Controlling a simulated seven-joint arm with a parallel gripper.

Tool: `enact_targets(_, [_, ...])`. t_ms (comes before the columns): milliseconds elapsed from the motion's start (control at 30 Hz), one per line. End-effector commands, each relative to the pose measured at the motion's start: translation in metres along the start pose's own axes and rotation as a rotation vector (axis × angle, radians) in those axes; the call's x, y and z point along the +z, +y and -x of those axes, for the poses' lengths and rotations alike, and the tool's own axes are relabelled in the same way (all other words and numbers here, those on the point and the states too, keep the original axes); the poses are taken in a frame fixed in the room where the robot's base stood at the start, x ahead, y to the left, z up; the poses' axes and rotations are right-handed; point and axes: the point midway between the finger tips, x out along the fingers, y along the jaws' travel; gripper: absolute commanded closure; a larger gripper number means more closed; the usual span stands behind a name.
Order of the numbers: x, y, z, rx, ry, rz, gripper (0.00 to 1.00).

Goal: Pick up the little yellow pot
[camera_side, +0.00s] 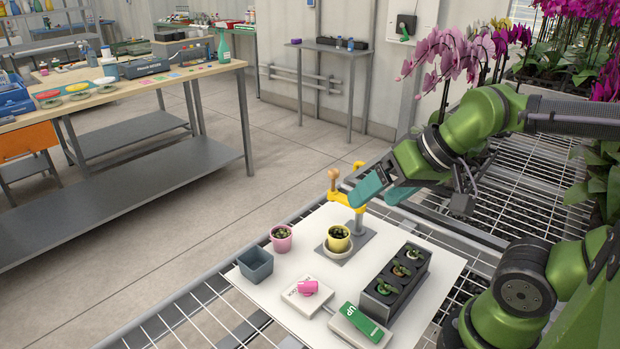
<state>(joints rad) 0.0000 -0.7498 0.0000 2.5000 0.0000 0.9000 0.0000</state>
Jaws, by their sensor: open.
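My gripper (376,192) has teal fingers, which are open and empty. It is above and to the right of the pot, close to the yellow holder; I cannot tell whether it touches the holder. Nothing hides the pot.
On the white board (300,233) stand a pink pot (281,240), an empty grey square pot (255,265), a dark tray (411,290) with several plants, a white box (306,297) bearing a pink item (309,288), and a green-labelled box (360,322). Orchids (450,55) crowd the back right.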

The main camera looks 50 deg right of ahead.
Motion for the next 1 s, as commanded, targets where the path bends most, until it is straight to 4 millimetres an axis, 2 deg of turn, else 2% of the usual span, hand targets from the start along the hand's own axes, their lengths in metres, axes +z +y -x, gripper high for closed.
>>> enact_targets(133, [0.001,0.003,-0.010,0.017,-0.043,-0.011,0.15])
enact_targets(233, [-0.009,0.007,-0.024,0.046,-0.099,-0.032,0.15])
enact_targets(467, [-0.055,0.028,-0.068,0.193,-0.284,-0.152,0.15])
enact_targets(700, [-0.096,0.062,-0.112,0.392,-0.417,-0.300,0.15])
enact_targets(800, [-0.109,0.071,-0.119,0.455,-0.436,-0.352,0.15])
enact_targets(900, [-0.119,0.072,-0.114,0.484,-0.427,-0.394,0.15])
enact_targets(1000, [-0.112,0.074,-0.117,0.495,-0.441,-0.415,0.15])
